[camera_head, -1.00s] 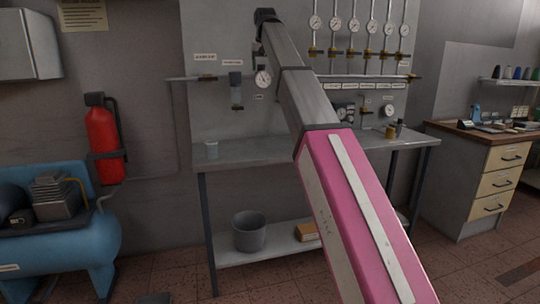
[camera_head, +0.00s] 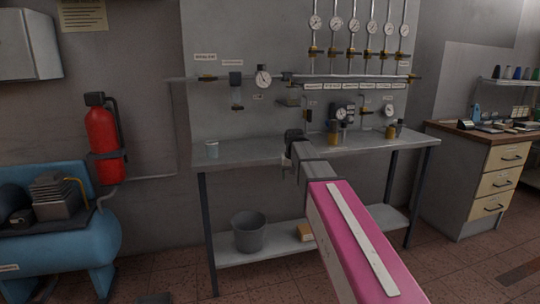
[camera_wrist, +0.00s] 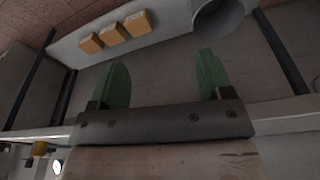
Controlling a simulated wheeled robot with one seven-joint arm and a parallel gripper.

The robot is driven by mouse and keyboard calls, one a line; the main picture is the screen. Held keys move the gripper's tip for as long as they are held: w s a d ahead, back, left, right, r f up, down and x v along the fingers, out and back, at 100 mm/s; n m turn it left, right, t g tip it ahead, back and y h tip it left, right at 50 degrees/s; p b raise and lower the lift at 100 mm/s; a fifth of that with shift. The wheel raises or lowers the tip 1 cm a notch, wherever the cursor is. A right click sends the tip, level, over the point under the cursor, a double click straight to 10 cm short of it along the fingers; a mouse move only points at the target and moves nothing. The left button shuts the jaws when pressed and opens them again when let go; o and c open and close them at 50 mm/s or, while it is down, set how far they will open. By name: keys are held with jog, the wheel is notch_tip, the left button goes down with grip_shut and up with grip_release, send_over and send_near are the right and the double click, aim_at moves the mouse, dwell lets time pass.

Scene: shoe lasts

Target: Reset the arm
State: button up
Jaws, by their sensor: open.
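My gripper (camera_wrist: 162,68) shows in the wrist view with two green fingers spread apart and nothing between them. In the head view, my pink and grey arm reaches up from the lower right, and its dark end (camera_head: 294,142) overlaps the front of the grey workbench (camera_head: 247,150). The fingers cannot be made out there. I cannot tell from the head view how far the end is from the bench.
A grey bucket (camera_head: 249,231) and yellow-orange blocks (camera_wrist: 113,34) sit on the lower shelf (camera_head: 268,247). Gauges (camera_head: 263,77) line the wall. A blue compressor (camera_head: 75,243) stands left.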

jog(key=s+d+f+g, duration=0.1)
jog(key=s+d+f, duration=0.3)
jog(key=s+f, duration=0.8)
jog(key=s+d+f+g, duration=0.1)
jog(key=s+d+f, duration=0.4)
jog(key=s+f, duration=0.7)
notch_tip(320, 180, down, 3)
jog(key=shift+s+d+r+m, duration=0.1)
jog(key=shift+s+d+m, duration=0.1)
jog(key=shift+s+m, duration=0.2)
jog(key=shift+w, duration=0.1)
